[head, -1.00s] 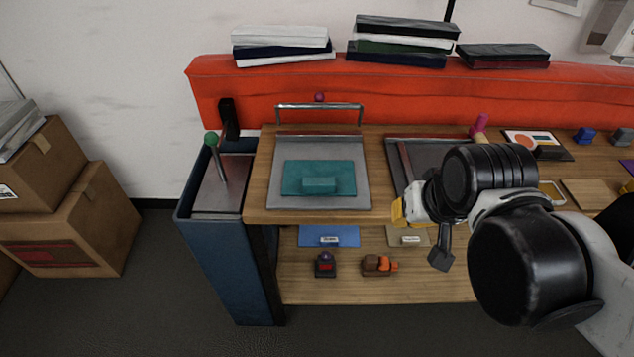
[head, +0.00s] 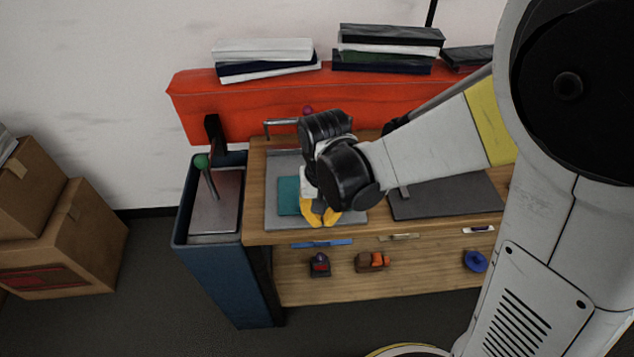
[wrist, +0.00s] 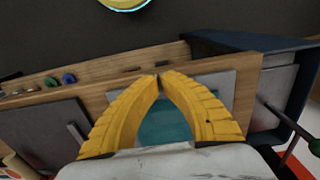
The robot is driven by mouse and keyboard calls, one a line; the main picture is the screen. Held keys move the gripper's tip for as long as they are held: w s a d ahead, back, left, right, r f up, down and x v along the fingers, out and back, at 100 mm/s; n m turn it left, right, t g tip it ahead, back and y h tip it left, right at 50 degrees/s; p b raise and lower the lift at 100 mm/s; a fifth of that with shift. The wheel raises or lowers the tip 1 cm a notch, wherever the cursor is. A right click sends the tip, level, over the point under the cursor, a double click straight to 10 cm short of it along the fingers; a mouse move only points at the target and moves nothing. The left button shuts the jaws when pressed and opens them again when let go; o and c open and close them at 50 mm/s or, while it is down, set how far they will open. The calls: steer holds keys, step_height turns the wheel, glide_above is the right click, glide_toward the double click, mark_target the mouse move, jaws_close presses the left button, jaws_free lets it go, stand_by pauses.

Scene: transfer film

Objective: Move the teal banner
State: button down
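The teal banner (head: 288,195) lies flat on a grey metal plate (head: 284,222) at the left end of the wooden bench. My gripper (head: 322,220) is over the right part of the banner and hides it, including the raised teal block seen earlier. In the wrist view the yellow fingertips of my gripper (wrist: 160,76) come together with nothing visible between the tips. The teal banner (wrist: 165,127) shows behind the fingers, between their lower parts. I cannot tell whether the fingers touch it.
A blue bin (head: 215,265) with a green-knobbed lever (head: 201,161) stands left of the bench. A metal bar handle is behind the plate. A dark plate (head: 450,198) lies right. Small objects sit on the lower shelf (head: 420,270). Cardboard boxes (head: 60,240) stand far left.

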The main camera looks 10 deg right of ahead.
mark_target(322, 232)
step_height(322, 232, down, 6)
steer(key=shift+f+b, duration=0.1)
steer(key=shift+b, duration=1.05)
steer(key=w, duration=0.3)
steer(key=shift+w+d+r, duration=0.1)
steer(key=shift+w+r, duration=0.15)
steer(key=shift+r, duration=0.1)
steer(key=shift+w+b, duration=0.3)
steer(key=shift+r, duration=0.1)
steer(key=w, duration=0.9)
steer(key=shift+w+d, duration=0.15)
steer(key=shift+w, duration=0.1)
steer(key=shift+s, duration=0.1)
